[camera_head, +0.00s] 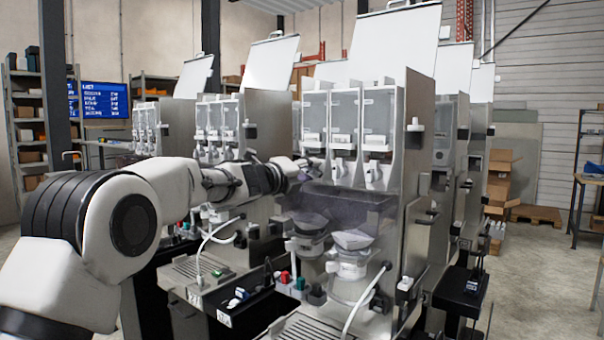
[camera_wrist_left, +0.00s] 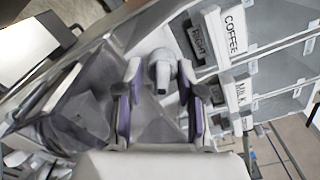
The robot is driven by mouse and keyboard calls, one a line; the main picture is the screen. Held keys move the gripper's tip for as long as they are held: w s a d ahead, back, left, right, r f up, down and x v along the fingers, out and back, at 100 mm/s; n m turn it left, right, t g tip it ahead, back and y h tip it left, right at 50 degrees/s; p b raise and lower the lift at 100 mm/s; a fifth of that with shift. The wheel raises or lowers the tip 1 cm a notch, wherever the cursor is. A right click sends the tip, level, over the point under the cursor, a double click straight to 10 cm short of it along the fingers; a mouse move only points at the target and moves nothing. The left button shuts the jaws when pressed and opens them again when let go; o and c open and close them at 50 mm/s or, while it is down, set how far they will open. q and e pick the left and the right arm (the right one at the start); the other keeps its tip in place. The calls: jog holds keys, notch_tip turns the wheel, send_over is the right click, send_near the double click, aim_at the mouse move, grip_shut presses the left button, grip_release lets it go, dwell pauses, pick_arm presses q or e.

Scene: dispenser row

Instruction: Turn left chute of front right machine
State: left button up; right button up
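The front right machine (camera_head: 416,170) has three clear canisters side by side, with white chutes below; the middle chute (camera_head: 343,168) and right chute (camera_head: 375,173) show plainly. My left gripper (camera_head: 306,168) reaches in from the left at the left chute, mostly covering it in the head view. In the left wrist view, the left chute (camera_wrist_left: 161,72) is a pale rounded spout pointing toward the camera. The two purple-padded fingers of the left gripper (camera_wrist_left: 160,100) stand on either side of it, with a narrow gap to each. My right gripper is not in view.
Mixing bowls (camera_head: 352,240) and a hose sit below the chutes. Another machine (camera_head: 222,125) stands left, behind my arm. The raised lid (camera_head: 396,45) tops the front right machine. COFFEE (camera_wrist_left: 234,30) and MILK labels lie right in the wrist view. Open floor (camera_head: 540,290) is at right.

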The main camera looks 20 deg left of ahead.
pick_arm(q)
jog(key=v, duration=1.1)
jog(key=shift+s, duration=0.4)
jog(key=shift+a, duration=0.1)
